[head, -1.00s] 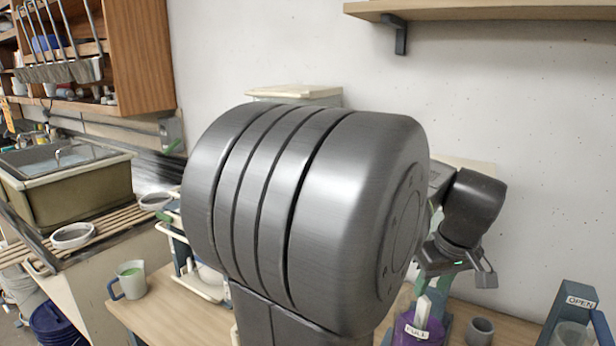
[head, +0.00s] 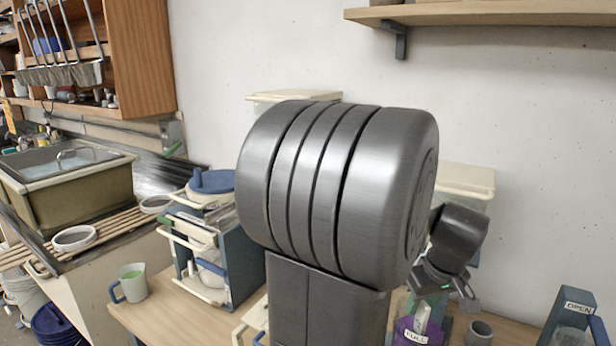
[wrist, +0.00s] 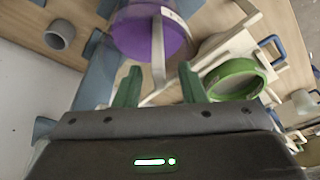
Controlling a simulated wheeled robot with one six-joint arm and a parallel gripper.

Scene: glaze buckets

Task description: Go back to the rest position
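My gripper (wrist: 159,84) is open in the wrist view, with its two green fingers apart. A pale upright strip shows between them, in front of a purple bucket (wrist: 140,40); I cannot tell whether the strip touches a finger. In the head view the purple bucket (head: 408,330), labelled FULL, stands on the bench below my gripper, partly hidden by my arm. My large grey arm joint fills the middle of the head view and hides part of the bench.
A green-rimmed round sieve or bucket (wrist: 235,78) lies right of the fingers. A blue-and-cream rack (head: 235,265) and a mug (head: 132,282) stand on the bench at left. A grey cup (head: 479,333) and an OPEN stand (head: 566,310) are at right. A shelf (head: 480,14) hangs above.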

